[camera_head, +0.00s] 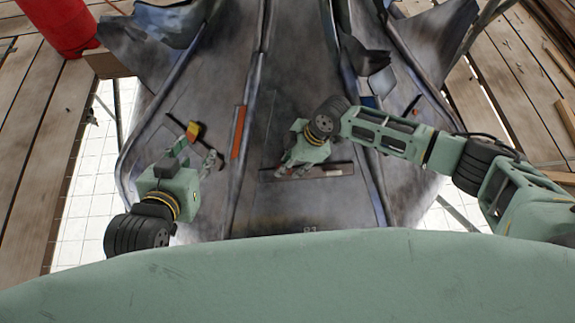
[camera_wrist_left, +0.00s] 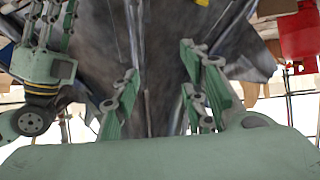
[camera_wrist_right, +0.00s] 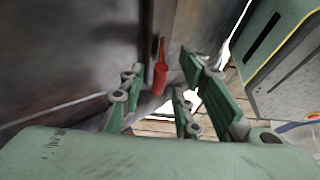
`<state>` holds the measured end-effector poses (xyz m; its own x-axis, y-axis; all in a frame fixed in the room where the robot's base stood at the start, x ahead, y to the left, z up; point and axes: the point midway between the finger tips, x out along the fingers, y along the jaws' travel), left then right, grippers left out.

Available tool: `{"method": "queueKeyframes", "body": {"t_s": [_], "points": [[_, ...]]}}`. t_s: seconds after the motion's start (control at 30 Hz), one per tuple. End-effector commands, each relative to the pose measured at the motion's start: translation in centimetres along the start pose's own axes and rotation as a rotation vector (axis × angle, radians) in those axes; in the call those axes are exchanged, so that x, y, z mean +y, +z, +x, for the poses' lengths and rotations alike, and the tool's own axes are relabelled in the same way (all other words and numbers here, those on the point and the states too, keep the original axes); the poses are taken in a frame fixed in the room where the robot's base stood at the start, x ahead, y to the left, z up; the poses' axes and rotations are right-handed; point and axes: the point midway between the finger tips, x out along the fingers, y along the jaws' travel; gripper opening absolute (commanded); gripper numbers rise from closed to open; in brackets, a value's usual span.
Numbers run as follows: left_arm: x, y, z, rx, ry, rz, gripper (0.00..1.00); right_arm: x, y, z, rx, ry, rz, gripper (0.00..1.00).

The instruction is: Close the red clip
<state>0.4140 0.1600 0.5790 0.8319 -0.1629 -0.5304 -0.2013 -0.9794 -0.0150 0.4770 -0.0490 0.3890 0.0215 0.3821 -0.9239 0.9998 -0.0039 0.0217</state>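A narrow orange-red strip (camera_head: 238,132) lies along a ridge of the grey metal spire (camera_head: 290,90), apart from both grippers. A small yellow-and-red piece (camera_head: 194,130) sits on the spire left of it. My left gripper (camera_head: 198,153) is open and empty, its fingers just short of the yellow-and-red piece; yellow shows at the top of the left wrist view. My right gripper (camera_head: 294,172) points down over a dark bar (camera_head: 335,170); its fingers are spread in the right wrist view. A red object (camera_wrist_right: 160,76) shows beyond them. Which red part is the clip is unclear.
A large red cylinder (camera_head: 60,24) stands at the far left on wooden planks (camera_head: 30,120). White tiled floor (camera_head: 85,205) shows beside the spire's left edge. Raised ridges and bent metal flaps (camera_head: 365,55) interrupt the spire's surface.

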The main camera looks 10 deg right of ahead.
Motion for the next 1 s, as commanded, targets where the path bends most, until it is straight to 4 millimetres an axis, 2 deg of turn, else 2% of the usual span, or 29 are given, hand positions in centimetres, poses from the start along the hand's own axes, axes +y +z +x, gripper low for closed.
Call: {"method": "queueKeyframes", "body": {"t_s": [0.2, 0.53, 0.87, 1.0], "points": [[0.3, -2.1, 0.3, 0.099, 0.006, 0.0, 0.4, 0.0, 0.0, 1.2, 0.0, 0.0, 0.0, 0.3], [0.3, -2.6, 0.3, 0.117, 0.007, 0.0, 0.4, 0.0, 0.0, 1.3, 0.0, 0.0, 0.0, 0.3], [0.4, -2.5, 0.3, 0.116, 0.007, 0.0, 0.4, 0.0, 0.0, 1.3, 0.0, 0.0, 0.0, 0.02], [0.4, -2.5, 0.3, 0.116, 0.008, 0.0, 0.4, 0.0, 0.0, 1.3, 0.0, 0.0, 0.001, 0.0]]}}
